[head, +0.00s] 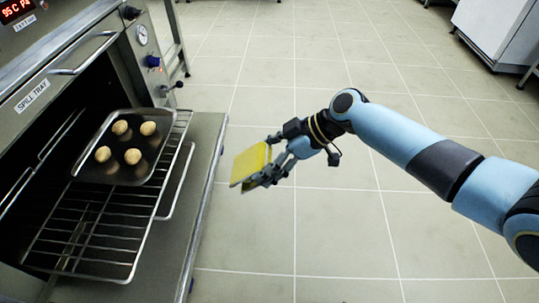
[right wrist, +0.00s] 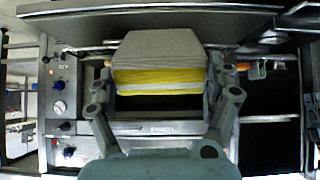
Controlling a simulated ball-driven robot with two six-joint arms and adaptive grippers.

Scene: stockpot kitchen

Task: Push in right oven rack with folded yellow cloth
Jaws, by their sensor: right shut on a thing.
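The wire oven rack (head: 90,240) sticks out of the oven on the left in the head view. A dark tray (head: 133,172) with several round buns lies on its far part. My right gripper (head: 256,176) is shut on the folded yellow cloth (head: 247,162), to the right of the rack and apart from it, past the edge of the open door. In the right wrist view the cloth (right wrist: 158,80) sits between the two fingers, showing a pale face and a yellow folded edge. My left gripper is not in view.
The open oven door (head: 203,170) lies flat below the rack. A bar handle (head: 88,58) and a panel with a gauge (head: 142,35) and knobs are on the oven front. The tiled floor (head: 330,235) to the right is clear.

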